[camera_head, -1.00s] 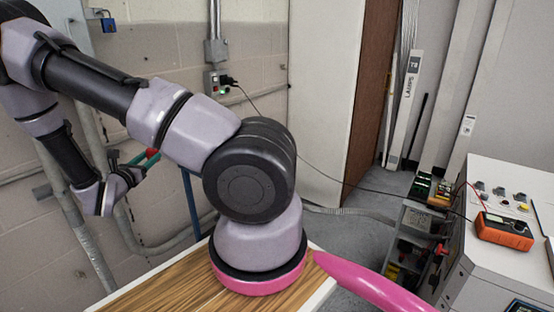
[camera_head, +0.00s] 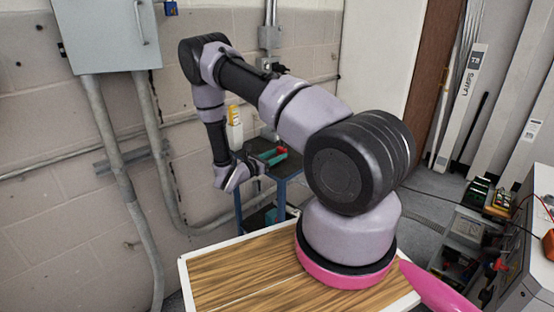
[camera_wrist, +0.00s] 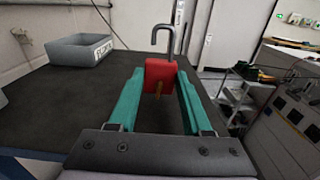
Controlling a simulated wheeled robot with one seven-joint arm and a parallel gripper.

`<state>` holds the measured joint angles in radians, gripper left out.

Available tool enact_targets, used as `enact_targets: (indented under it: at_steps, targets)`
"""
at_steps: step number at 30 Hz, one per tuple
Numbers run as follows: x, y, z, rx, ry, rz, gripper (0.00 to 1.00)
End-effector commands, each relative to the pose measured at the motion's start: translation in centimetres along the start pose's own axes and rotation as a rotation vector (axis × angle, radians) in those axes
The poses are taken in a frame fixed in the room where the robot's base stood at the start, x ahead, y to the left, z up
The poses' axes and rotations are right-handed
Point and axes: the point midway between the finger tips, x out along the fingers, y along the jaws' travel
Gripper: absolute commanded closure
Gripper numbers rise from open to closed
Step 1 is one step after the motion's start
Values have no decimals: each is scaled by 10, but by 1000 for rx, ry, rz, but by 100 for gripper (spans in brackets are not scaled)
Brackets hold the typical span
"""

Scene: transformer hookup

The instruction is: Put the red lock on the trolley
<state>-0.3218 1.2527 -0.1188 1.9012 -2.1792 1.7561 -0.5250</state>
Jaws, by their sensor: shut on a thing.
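The red lock (camera_wrist: 159,72) sits between the teal fingers of my gripper (camera_wrist: 158,85) in the wrist view. Its grey shackle points up and a brass-coloured key shows at its lower front. In the head view my gripper (camera_head: 268,157) is over a blue-framed trolley (camera_head: 239,214), with the red lock (camera_head: 281,150) at its tips. The trolley's dark top (camera_wrist: 60,110) spreads below the gripper in the wrist view. I cannot tell whether the lock touches that top.
A grey labelled bin (camera_wrist: 72,54) stands at the back left of the dark top; the surface around the gripper looks clear. A wall cabinet (camera_head: 105,35) and pipes are at the left. A tool cart (camera_head: 470,232) stands at the right.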

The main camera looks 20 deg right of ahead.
Motion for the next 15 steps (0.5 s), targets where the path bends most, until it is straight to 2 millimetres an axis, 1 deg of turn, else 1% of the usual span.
enact_targets:
  at_steps: [1, 3, 14, 15]
  targets:
    - [1, -1, -9, -1, 0, -3, 100]
    - [1, -1, -16, -1, 0, -2, 100]
    - [0, 0, -19, 0, -1, -1, 100]
    - [0, 0, -18, 0, -1, -1, 36]
